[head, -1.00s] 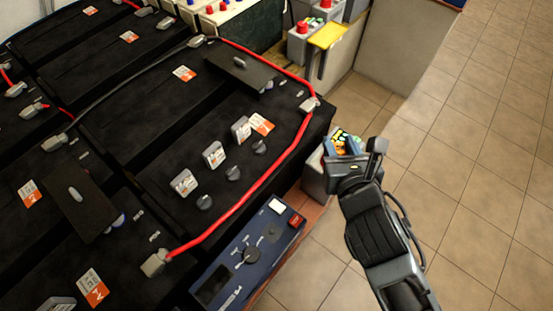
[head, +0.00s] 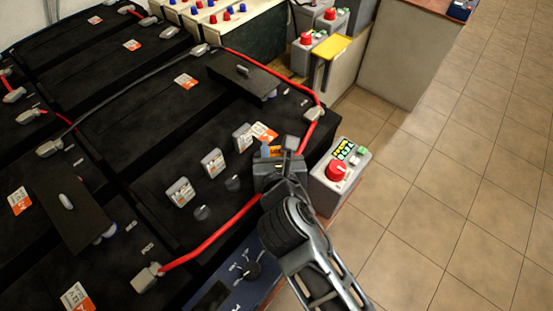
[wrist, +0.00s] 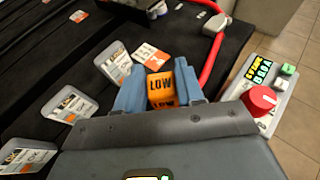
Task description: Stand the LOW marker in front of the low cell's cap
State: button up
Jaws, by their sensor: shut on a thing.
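My gripper (head: 270,152) is shut on the orange LOW marker (wrist: 161,88), which sits between its two blue fingers in the wrist view. It is over the right part of the black battery (head: 160,150). Two dark round caps show on the battery, a front one (head: 201,213) and a middle one (head: 232,184). My gripper and arm cover the area where a further cap showed earlier. Several grey tags stand near the caps: a front tag (head: 180,192), a middle tag (head: 213,163) and a back tag (head: 242,138). The wrist view shows "OK" on the nearest tag (wrist: 27,155). I cannot tell whether the marker touches the battery.
A red cable (head: 210,237) runs along the battery's right edge, close to my gripper. A grey box (head: 325,195) with a red knob (head: 337,170) stands just right of it. A blue instrument case (head: 225,290) lies in front. Tiled floor (head: 440,190) is free at right.

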jog(key=shift+f+b, duration=0.4)
jog(key=shift+f, duration=1.5)
jog(key=shift+f, duration=0.15)
jog(key=o, duration=0.7)
jog(key=shift+o, duration=0.2)
jog(key=shift+s+r, duration=0.2)
jog(key=shift+r, duration=0.05)
jog(key=v, duration=1.1)
jog(key=shift+s+d+r+p, duration=0.1)
jog(key=shift+s+p, duration=0.15)
jog(key=shift+p, duration=0.1)
